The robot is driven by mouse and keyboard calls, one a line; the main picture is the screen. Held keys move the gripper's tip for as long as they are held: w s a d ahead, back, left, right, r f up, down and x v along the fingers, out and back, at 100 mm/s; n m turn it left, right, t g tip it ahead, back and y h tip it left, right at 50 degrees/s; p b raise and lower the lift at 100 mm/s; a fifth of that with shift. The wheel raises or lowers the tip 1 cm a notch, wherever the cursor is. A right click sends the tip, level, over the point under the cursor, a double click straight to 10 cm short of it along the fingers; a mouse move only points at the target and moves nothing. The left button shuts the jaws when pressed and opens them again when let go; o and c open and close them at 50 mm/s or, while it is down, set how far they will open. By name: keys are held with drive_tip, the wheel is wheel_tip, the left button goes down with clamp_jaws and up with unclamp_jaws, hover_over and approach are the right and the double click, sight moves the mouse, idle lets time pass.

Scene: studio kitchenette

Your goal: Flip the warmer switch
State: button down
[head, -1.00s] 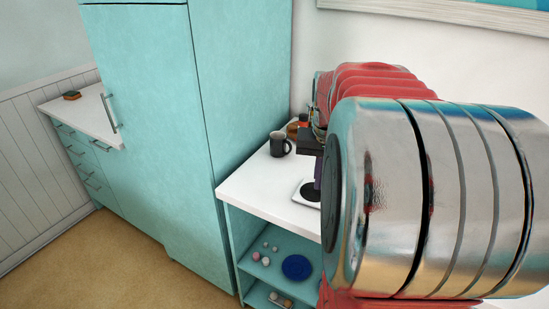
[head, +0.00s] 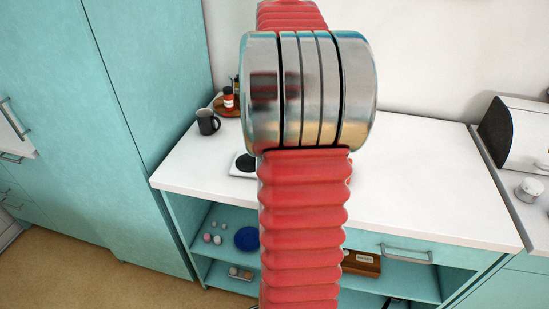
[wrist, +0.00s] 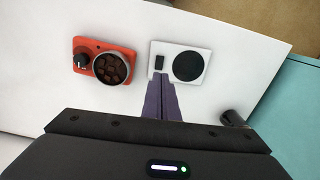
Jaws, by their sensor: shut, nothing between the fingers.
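The warmer (wrist: 167,50) is a flat white plate with a round black pad (wrist: 187,66) and a small dark switch (wrist: 159,63) on its left side in the wrist view. It lies on the white counter. My gripper (wrist: 159,83) has its purple fingers together and empty, and the tips appear just below the switch in the wrist view. I cannot tell whether they touch the warmer. In the head view the warmer (head: 236,172) is partly hidden behind my arm. My gripper is hidden there too.
A dark mug (head: 207,122) and a wooden tray (head: 226,107) stand at the counter's back left. The counter's right part (head: 420,180) is clear.

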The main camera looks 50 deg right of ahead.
wheel_tip(320, 180, down, 14)
drive_tip(key=shift+f, duration=0.1)
idle(0.7)
drive_tip(key=shift+s+a+f, duration=0.1)
drive_tip(key=shift+a+f, duration=0.05)
drive_tip(key=shift+f, duration=0.2)
idle(0.4)
drive_tip(key=shift+w+d+r, duration=0.15)
drive_tip(key=shift+w+d, duration=0.15)
drive_tip(key=shift+d, duration=0.4)
drive_tip(key=shift+r, duration=0.15)
